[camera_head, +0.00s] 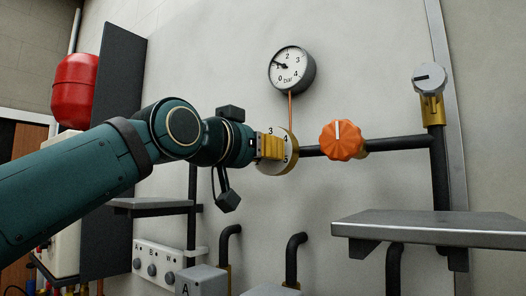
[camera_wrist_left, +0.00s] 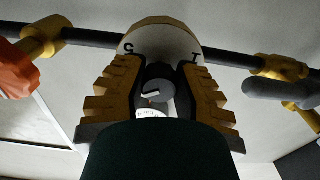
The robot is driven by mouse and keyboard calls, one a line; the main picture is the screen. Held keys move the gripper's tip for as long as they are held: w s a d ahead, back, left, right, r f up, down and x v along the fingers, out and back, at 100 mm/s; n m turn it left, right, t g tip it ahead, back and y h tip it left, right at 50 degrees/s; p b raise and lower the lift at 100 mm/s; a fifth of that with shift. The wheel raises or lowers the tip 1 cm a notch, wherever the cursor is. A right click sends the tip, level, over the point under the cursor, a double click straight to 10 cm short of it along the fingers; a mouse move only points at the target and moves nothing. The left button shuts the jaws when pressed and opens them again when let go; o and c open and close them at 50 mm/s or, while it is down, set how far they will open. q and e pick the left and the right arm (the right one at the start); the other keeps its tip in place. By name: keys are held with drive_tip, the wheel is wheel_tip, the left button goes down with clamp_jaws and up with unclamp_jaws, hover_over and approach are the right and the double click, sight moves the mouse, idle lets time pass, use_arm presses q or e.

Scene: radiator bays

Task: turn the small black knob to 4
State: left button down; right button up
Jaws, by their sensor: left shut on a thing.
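The small black knob (camera_wrist_left: 158,78) shows in the left wrist view between my left fingers, with a pale mark on it. Behind it is a round pale dial plate with a brass rim (camera_wrist_left: 165,30); a 1 can be read at its right, the left numeral is unclear. In the head view the dial (camera_head: 291,157) sits on the dark pipe, with a 3 near its top. My left gripper (camera_head: 277,148) is shut on the knob and also shows in the wrist view (camera_wrist_left: 161,66). In the head view its fingers hide the knob, and which number it points to cannot be told. My right gripper is not in view.
An orange knob (camera_head: 342,140) with an upright white line is on the same pipe to the right. A grey knob (camera_head: 429,78) is higher right. A pressure gauge (camera_head: 291,69) hangs above, needle near 1. A grey shelf (camera_head: 430,222) juts out lower right.

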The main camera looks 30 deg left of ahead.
use_arm(q)
drive_tip(key=c, duration=0.6)
unclamp_jaws()
drive_tip(key=shift+w, duration=0.1)
drive_tip(key=shift+c, duration=0.2)
drive_tip(key=s+a, duration=0.1)
drive_tip(key=s, duration=1.1)
